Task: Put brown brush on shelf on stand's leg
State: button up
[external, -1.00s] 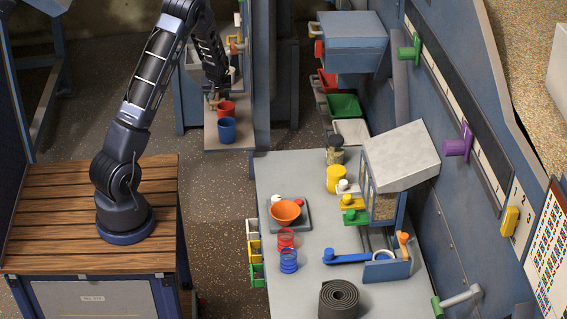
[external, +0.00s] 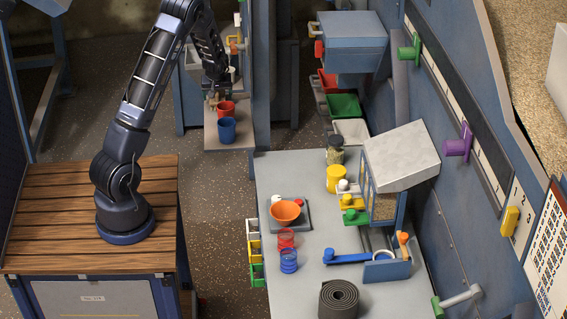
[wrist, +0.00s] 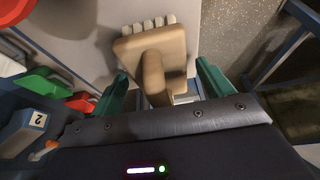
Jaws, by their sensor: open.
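The brown brush (wrist: 152,55) shows in the wrist view, with a tan block, a handle and a row of pale bristle tufts. Its handle stands between the two green fingers of my gripper (wrist: 161,70), with a gap on each side. My gripper is open and around the handle, not closed on it. In the external view my gripper (external: 217,92) is low over the back end of a pale shelf (external: 240,141) beside a blue upright (external: 262,75). The brush is small and mostly hidden by my gripper there.
A red cup (external: 226,107) and a blue cup (external: 227,130) stand on the shelf in front of my gripper. A grey worktable (external: 330,225) with an orange bowl (external: 285,211) is nearer, to the right. Green (external: 343,106) and red bins are right of the upright.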

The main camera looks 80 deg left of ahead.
jog(key=v, duration=1.1)
jog(key=w+d+r+m+t+h, duration=0.1)
jog(key=w+d+r+m, duration=0.3)
jog(key=d, duration=0.7)
jog(key=d+r+m+t+h, duration=0.15)
jog(key=d+r, duration=0.45)
jog(key=d, duration=0.6)
jog(key=w+d+r+m+t+h, duration=0.1)
jog(key=w+d+r+m, duration=0.3)
jog(key=d, duration=0.7)
jog(key=s+d+r+m, duration=0.2)
jog(key=s+d, duration=0.3)
jog(key=d, duration=0.3)
jog(key=s+d+r+m, duration=0.3)
jog(key=s+d, duration=0.2)
jog(key=d, duration=0.3)
jog(key=s+d+r+m+t, duration=0.1)
jog(key=s+d+r+m, duration=0.1)
jog(key=s+d, duration=0.4)
jog(key=d+m+h, duration=0.1)
jog(key=d, duration=0.2)
jog(key=shift+r, duration=0.15)
